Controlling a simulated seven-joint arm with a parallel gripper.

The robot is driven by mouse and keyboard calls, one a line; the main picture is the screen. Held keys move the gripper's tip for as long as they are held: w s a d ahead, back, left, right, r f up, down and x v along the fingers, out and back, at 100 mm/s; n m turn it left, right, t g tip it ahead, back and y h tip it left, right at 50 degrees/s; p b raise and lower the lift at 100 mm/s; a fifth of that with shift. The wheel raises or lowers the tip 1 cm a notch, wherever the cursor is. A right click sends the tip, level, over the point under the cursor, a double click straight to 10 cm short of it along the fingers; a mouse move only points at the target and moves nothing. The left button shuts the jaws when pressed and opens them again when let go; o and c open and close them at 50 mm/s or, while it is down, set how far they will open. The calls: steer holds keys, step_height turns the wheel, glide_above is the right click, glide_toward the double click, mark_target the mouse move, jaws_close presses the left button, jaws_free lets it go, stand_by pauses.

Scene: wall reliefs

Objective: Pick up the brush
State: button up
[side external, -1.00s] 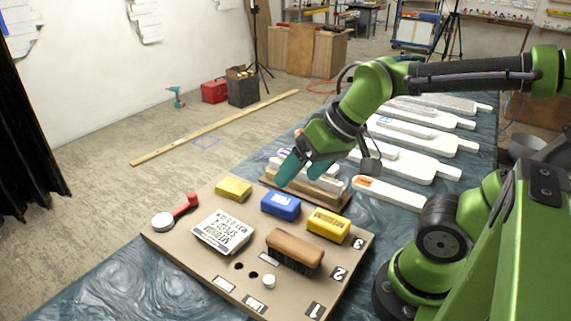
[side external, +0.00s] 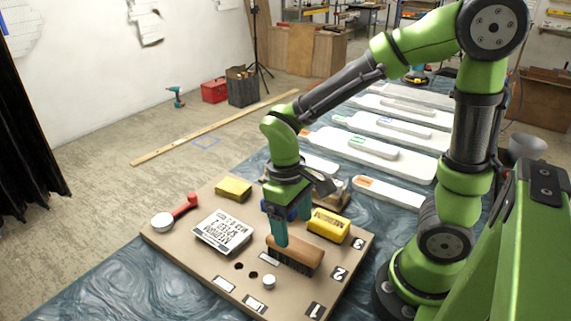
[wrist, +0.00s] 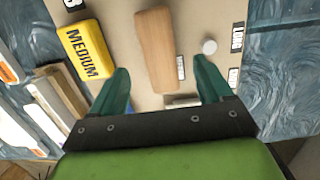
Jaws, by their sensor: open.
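The brush (side external: 297,251) has a brown wooden back and dark bristles. It lies bristles down on the tan board (side external: 190,262) near its front right. In the wrist view the brush's wooden back (wrist: 155,50) shows ahead of and between the fingertips. My gripper (side external: 279,228) points down beside the brush's left end in the side view. The gripper also shows in the wrist view (wrist: 161,72), open and empty, with its teal fingers spread wider than the brush. I cannot tell the exact height of the fingertips above the brush.
A yellow block marked MEDIUM (wrist: 83,50) sits close to the brush. A blue block (side external: 300,210) is partly hidden behind my gripper. A white labelled box (side external: 223,232), a yellow sponge (side external: 233,189), a red-handled tool (side external: 176,212) and a white knob (side external: 269,282) share the board.

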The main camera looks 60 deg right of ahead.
mark_target(294, 243)
steer(key=f, duration=0.8)
steer(key=shift+s+f, duration=0.2)
steer(key=shift+s, duration=0.15)
steer(key=c, duration=1.1)
